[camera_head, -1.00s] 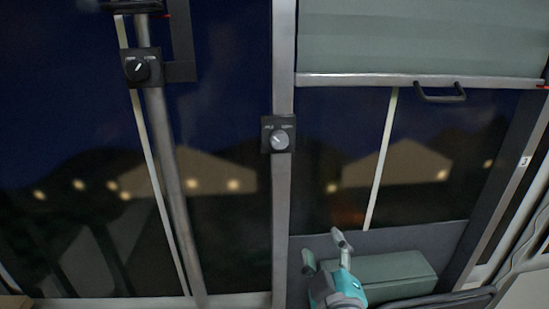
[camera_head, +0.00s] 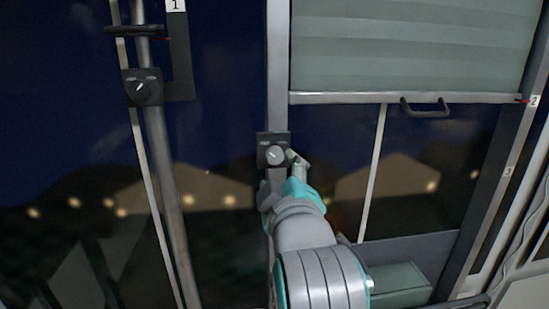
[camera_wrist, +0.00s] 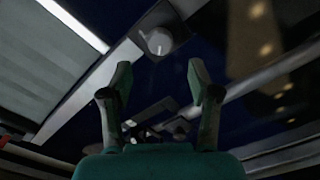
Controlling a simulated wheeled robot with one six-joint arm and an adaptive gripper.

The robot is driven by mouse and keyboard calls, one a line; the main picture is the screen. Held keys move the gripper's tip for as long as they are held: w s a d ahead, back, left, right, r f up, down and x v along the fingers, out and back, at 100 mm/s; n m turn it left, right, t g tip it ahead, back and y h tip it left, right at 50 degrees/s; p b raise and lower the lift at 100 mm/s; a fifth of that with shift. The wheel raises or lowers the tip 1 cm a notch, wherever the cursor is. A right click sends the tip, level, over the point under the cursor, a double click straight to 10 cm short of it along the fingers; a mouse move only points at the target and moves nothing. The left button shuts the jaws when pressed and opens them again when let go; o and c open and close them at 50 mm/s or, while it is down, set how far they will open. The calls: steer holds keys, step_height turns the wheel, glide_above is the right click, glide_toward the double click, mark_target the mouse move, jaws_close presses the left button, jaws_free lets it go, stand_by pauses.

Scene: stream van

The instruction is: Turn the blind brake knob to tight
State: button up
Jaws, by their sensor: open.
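A round grey knob (camera_head: 274,155) sits on a dark square plate on the grey post beside the blind (camera_head: 415,45). Its pale pointer line seems to tilt to the upper left; the plate's small labels are too blurred to read. In the wrist view the knob (camera_wrist: 158,41) shows just beyond the fingertips, roughly centred between them. My gripper (camera_head: 281,174) is open and empty, just below the knob in the head view, with one fingertip close to the plate's lower right. In the wrist view the gripper (camera_wrist: 160,76) has its fingers wide apart, and no contact shows.
A second knob (camera_head: 140,90) sits on a dark plate on the left pole (camera_head: 160,150). The blind's bottom bar has a dark handle (camera_head: 425,108). A green-grey box (camera_head: 400,286) lies at the lower right. Dark window panes fill the background.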

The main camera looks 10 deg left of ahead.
mark_target(275, 157)
steer(key=x, duration=0.7)
steer(key=shift+w, duration=0.35)
steer(key=c, duration=1.2)
steer(key=shift+o, duration=0.2)
